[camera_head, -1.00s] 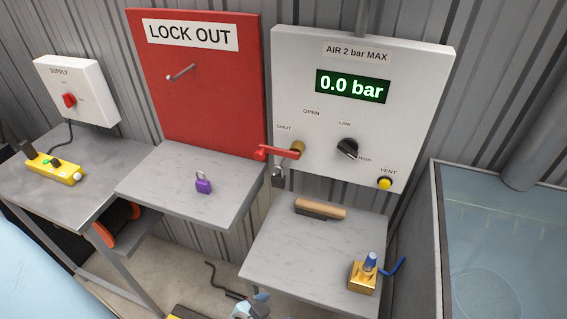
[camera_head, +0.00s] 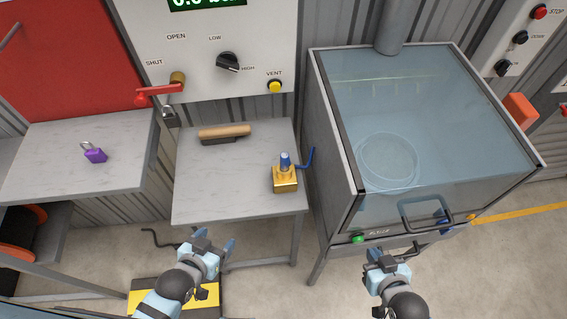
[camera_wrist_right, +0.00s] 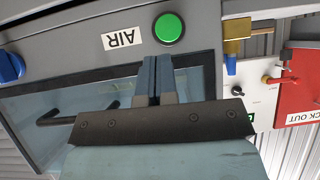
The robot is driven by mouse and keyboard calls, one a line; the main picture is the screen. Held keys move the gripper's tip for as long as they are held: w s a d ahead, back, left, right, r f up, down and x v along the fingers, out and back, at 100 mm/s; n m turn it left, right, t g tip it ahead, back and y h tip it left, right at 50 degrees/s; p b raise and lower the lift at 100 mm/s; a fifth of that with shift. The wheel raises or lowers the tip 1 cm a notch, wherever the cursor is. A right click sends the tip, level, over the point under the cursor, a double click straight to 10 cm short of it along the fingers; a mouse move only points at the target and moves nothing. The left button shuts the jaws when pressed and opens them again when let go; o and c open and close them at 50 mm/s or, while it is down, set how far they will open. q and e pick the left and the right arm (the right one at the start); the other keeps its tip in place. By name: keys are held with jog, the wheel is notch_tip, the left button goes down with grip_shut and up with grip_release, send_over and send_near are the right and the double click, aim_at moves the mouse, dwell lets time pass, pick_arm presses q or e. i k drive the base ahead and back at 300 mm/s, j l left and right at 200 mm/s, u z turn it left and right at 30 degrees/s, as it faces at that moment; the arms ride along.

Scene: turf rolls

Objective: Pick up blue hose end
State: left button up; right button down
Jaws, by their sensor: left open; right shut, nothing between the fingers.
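A blue hose end (camera_head: 285,161) stands upright on top of a brass block (camera_head: 286,180) at the right front of the middle bench. A thin blue curved piece (camera_head: 308,160) sticks out beside it; I cannot tell whether they are joined. The brass block also shows in the right wrist view (camera_wrist_right: 237,34), with a blue part (camera_wrist_right: 231,64) by it. My left gripper (camera_head: 213,248) is open and empty, in front of and below the bench, apart from the hose end. My right gripper (camera_head: 400,254) is shut and empty in front of the glass-topped cabinet; its fingers (camera_wrist_right: 154,76) point towards the cabinet's front.
The glass-topped cabinet (camera_head: 350,190) with a lid handle (camera_head: 426,214) and green AIR button (camera_wrist_right: 169,28) stands right of the bench. A wooden-handled tool (camera_head: 225,133) lies at the bench's back. A purple padlock (camera_head: 94,152) lies on the left bench. The bench's front left is clear.

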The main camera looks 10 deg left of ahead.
aim_at(285, 161)
jog(key=k+j+u, duration=0.2)
jog(key=u, duration=0.25)
jog(key=k+j+u, duration=0.15)
jog(key=j+u, duration=0.3)
